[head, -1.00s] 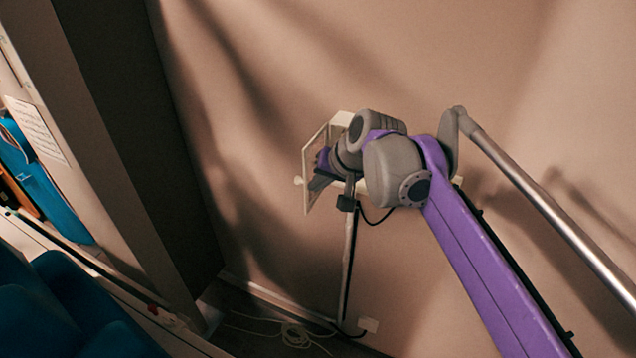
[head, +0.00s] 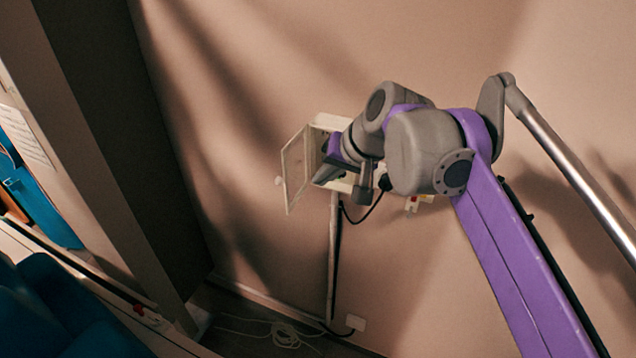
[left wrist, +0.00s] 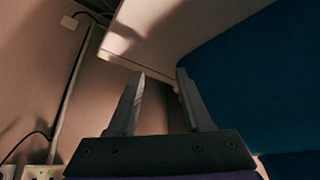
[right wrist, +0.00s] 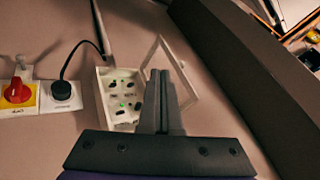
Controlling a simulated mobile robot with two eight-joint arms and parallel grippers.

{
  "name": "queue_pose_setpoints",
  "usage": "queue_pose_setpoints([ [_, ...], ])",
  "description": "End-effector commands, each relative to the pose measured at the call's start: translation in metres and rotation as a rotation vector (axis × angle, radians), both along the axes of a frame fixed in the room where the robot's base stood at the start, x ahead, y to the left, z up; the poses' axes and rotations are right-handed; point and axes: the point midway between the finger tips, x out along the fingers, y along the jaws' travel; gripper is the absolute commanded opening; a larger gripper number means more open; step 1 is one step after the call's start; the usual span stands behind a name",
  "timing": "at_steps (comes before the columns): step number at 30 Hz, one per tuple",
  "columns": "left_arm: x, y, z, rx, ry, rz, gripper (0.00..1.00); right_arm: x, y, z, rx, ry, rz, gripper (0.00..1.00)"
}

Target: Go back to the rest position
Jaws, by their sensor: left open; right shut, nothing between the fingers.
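My right gripper (right wrist: 161,76) is shut and empty, its fingers pressed together in the right wrist view. They overlap the right side of an open white wall box (right wrist: 122,97) in that picture; I cannot tell whether they touch it. In the head view, my purple and grey right arm covers part of the box (head: 330,122), and its fingertips are hard to make out. The box's clear door (head: 295,168) stands open to the left. My left gripper (left wrist: 160,75) is open and empty in the left wrist view, and is not visible in the head view.
A red rotary switch (right wrist: 16,92) and a black plug (right wrist: 62,90) are on the wall left of the box. A pipe (head: 332,255) runs down from the box to a cable coil (head: 285,335) on the floor. A dark pillar (head: 125,150) stands left.

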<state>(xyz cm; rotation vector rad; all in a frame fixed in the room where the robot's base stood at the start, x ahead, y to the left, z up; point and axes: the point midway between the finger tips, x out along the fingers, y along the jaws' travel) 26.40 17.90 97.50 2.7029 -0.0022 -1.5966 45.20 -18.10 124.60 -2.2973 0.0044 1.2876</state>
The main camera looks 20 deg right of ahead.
Motion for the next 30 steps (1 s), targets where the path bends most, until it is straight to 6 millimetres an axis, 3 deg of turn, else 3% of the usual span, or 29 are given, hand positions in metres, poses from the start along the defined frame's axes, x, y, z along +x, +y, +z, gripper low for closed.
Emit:
queue_pose_setpoints([
  [7, 0.000, 0.000, 0.000, 0.000, 0.000, 0.000, 0.50, -0.010, -0.002, 0.013, 0.000, 0.001, 0.000, 0.00],
  [11, 0.000, 0.000, 0.000, 0.000, 0.000, 0.000, 0.50, -0.017, 0.000, 0.002, -0.018, 0.005, 0.013, 0.00],
  [14, 0.000, 0.000, 0.000, 0.000, 0.000, 0.000, 0.50, -0.036, 0.005, -0.035, -0.073, 0.014, 0.048, 0.00],
  [21, 0.000, 0.000, 0.000, 0.000, 0.000, 0.000, 0.50, -0.120, 0.013, -0.173, -0.285, 0.039, 0.176, 0.00],
  [24, 0.000, 0.000, 0.000, 0.000, 0.000, 0.000, 0.50, -0.152, 0.011, -0.220, -0.357, 0.043, 0.217, 0.00],
  [27, 0.000, 0.000, 0.000, 0.000, 0.000, 0.000, 0.50, -0.174, 0.010, -0.251, -0.406, 0.043, 0.245, 0.00],
  [30, 0.000, 0.000, 0.000, 0.000, 0.000, 0.000, 0.50, -0.186, 0.008, -0.267, -0.432, 0.044, 0.258, 0.00],
])
